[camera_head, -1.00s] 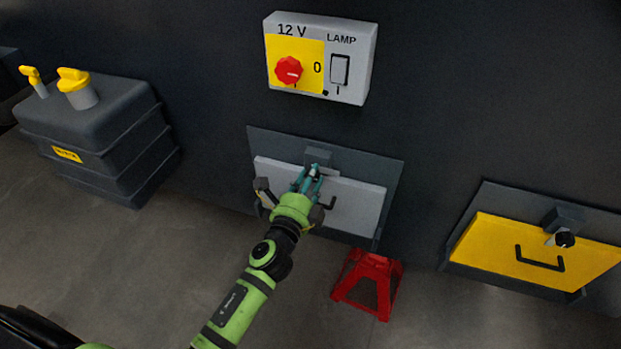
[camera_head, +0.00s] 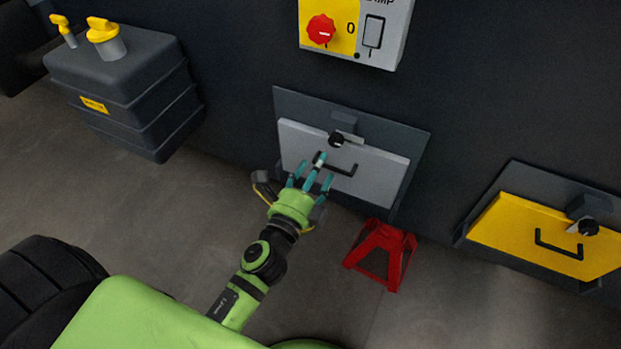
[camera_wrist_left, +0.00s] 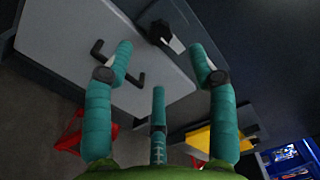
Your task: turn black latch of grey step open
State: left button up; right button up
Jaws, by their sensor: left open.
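The grey step (camera_head: 376,172) is a light grey panel with a black bar handle (camera_head: 346,170), set in a dark frame on the wall. Its black latch (camera_head: 337,139) is a round knob with a light lever pointing to the right, at the panel's top edge. My left gripper (camera_head: 314,172) is open and empty, in front of the panel and below the latch, apart from it. In the left wrist view the latch (camera_wrist_left: 162,33) shows beyond the spread teal fingers, and the grey step (camera_wrist_left: 75,40) fills the upper left. My right gripper is not in view.
A red stand (camera_head: 381,252) is on the floor below the grey step. A yellow step (camera_head: 545,236) with its own black latch (camera_head: 588,227) is to the right. A switch box (camera_head: 383,48) is above, and a dark tank (camera_head: 125,85) with yellow caps is at left.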

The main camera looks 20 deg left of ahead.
pick_arm(q)
jog(key=shift+s+a, duration=0.1)
jog(key=shift+s, duration=1.35)
jog(key=s+f+n+g+p, duration=0.2)
jog(key=s+f+n+g, duration=0.2)
jog(key=f, duration=0.9)
jog(key=s+f+n+g+p, duration=0.2)
jog(key=s+f+n+g, duration=0.25)
jog(key=f, duration=0.85)
jog(key=s+a+f+n+g+p, duration=0.1)
jog(key=s+f+n+g, duration=0.1)
jog(key=s, duration=0.7)
jog(key=s+a+f+n+g+p, duration=0.1)
jog(key=s+a+f+n+g, duration=0.1)
jog(key=s+f+n, duration=0.3)
jog(key=s+a+f+n+g+p, duration=0.1)
jog(key=s+a+f+n+g, duration=0.1)
jog(key=s+f, duration=0.5)
jog(key=s+n+g, duration=0.1)
jog(key=s+g, duration=0.1)
jog(key=s, duration=0.4)
jog(key=shift+s+a+f+y+p, duration=0.15)
jog(key=shift+s+f+y+p, duration=0.15)
jog(key=shift+s+p, duration=0.1)
